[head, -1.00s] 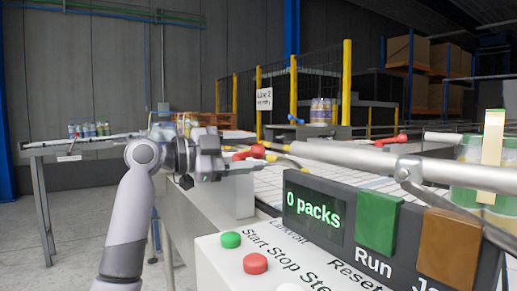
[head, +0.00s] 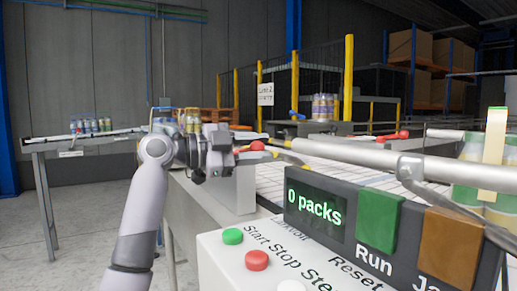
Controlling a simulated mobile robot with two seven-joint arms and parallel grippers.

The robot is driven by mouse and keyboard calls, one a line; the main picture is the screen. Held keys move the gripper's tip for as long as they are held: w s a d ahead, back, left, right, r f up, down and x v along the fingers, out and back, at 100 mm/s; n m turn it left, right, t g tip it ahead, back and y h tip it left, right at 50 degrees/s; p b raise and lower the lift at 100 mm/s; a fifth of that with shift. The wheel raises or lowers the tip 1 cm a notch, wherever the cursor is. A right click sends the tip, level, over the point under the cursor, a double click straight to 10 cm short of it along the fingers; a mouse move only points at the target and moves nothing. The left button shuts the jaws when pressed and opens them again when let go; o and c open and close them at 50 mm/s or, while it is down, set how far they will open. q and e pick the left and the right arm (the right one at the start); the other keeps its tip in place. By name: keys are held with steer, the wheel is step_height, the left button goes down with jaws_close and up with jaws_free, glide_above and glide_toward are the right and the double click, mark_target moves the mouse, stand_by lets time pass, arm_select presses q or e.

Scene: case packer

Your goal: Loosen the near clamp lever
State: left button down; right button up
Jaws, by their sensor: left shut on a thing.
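The near clamp lever (head: 257,146) is red with a round knob and sits at the near end of the guide rail, by the conveyor's left edge. My left gripper (head: 236,150) reaches it from the left and is shut on it. The fingers hide much of the lever's handle, and only the knob and a little red beside it show. A second red clamp lever (head: 391,137) stands farther off on the right, untouched. My right gripper is not in view.
A control panel with a green button (head: 233,236), a red button (head: 257,260) and a "0 packs" display (head: 314,209) fills the near right. A metal rail (head: 355,157) crosses above the conveyor (head: 272,187). A side table (head: 88,144) with cans is at left.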

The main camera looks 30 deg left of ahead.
arm_select(q)
steer(key=shift+s+a+f+m+g+h, duration=0.1)
steer(key=shift+s+a+m+g+h, duration=0.25)
steer(key=shift+m+g+h, duration=0.3)
steer(key=shift+s+a+m+g+h, duration=0.2)
steer(key=shift+s+m+g+h, duration=0.15)
steer(key=shift+m+g+h, duration=0.3)
steer(key=c, duration=0.8)
jaws_free()
steer(key=b+v, duration=0.1)
steer(key=v, duration=0.6)
steer(key=shift+a, duration=0.1)
